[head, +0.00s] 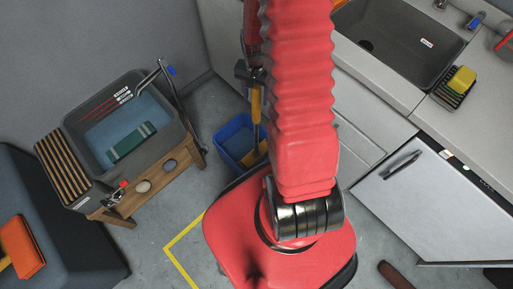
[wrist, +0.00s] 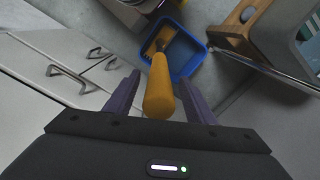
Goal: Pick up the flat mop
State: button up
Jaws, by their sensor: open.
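The flat mop's yellow handle (wrist: 159,92) points up toward the wrist camera, its thick end nearest. Its lower part runs down into a blue bucket (wrist: 203,55), where a yellow-brown part shows; the mop's lower end is not clear. My gripper (wrist: 158,78) is open, with one purple finger on each side of the handle. I cannot tell whether either finger touches it. In the head view the yellow handle (head: 256,106) stands upright over the blue bucket (head: 231,138), partly hidden by my red arm, with my dark gripper (head: 254,82) at its top.
A wooden stand with a grey basin (head: 172,128) is left of the bucket. A metal faucet (head: 148,80) rises at its edge. White cabinets with a sink (head: 400,35) and a dishwasher-like door (head: 430,200) are at right. Grey floor with yellow tape (head: 180,245) lies in front.

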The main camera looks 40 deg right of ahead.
jog(key=shift+d+f, duration=0.1)
jog(key=shift+f, duration=1.75)
jog(key=shift+c, duration=0.6)
jog(key=c, duration=1)
jog(key=shift+r, duration=0.2)
jog(key=shift+c, duration=0.2)
jog(key=shift+r, duration=4.85)
